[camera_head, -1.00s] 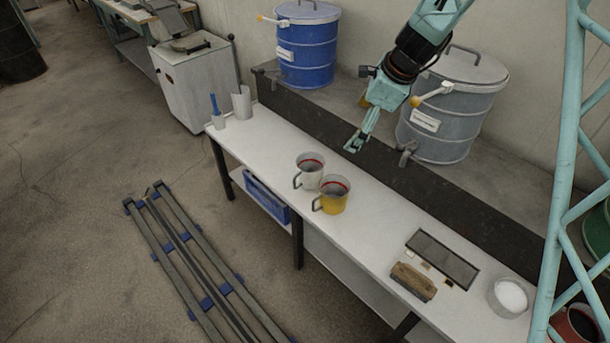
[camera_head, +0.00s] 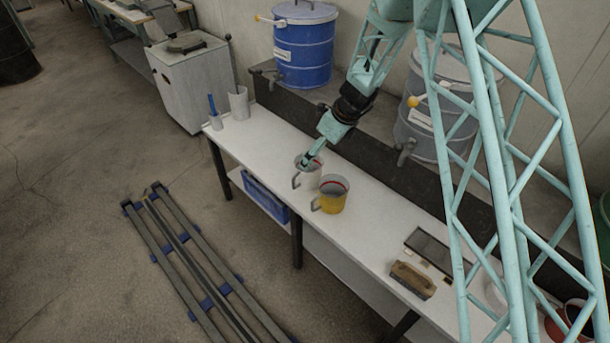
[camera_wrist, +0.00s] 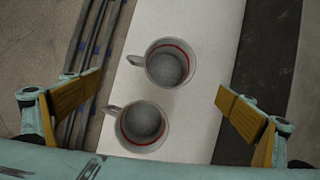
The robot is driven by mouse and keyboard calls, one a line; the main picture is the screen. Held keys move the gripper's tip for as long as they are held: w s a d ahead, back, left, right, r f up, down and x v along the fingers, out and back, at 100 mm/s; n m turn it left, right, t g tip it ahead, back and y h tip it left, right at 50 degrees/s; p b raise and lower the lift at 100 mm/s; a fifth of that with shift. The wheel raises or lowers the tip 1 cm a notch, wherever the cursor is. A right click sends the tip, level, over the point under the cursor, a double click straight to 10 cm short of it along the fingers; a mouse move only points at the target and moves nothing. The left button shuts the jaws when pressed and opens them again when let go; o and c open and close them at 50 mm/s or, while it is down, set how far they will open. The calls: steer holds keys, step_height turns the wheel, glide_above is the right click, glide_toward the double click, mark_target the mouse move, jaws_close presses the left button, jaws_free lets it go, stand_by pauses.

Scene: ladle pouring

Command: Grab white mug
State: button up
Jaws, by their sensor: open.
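The white mug (camera_head: 311,180) stands upright on the bench, with a red line inside and its handle toward the front left. The yellow mug (camera_head: 332,202) stands close beside it, to the lower right. My gripper (camera_head: 306,162) is over the white mug in the head view and hides part of its rim. In the wrist view my gripper (camera_wrist: 160,90) is open and empty, with fingers wide apart. Both mugs show between and below the fingers there. By its place along the bench, the upper one is the white mug (camera_wrist: 168,64); body colours are hard to tell there.
The white bench (camera_head: 262,140) is clear to the left of the mugs, up to white containers (camera_head: 238,104) at its far end. A brush (camera_head: 412,280) lies to the right. A dark ledge (camera_head: 385,175) runs behind, with a blue drum (camera_head: 305,50) on it.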

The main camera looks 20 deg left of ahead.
mark_target(305, 173)
steer(key=shift+x, duration=1)
steer(key=shift+s+a+f, duration=0.1)
steer(key=shift+a, duration=0.1)
steer(key=b+x, duration=0.1)
steer(key=x, duration=0.7)
steer(key=shift+f+b, duration=0.2)
steer(key=shift+b, duration=0.15)
steer(key=shift+b+x, duration=0.75)
steer(key=shift+x, duration=1.85)
steer(key=c, duration=0.8)
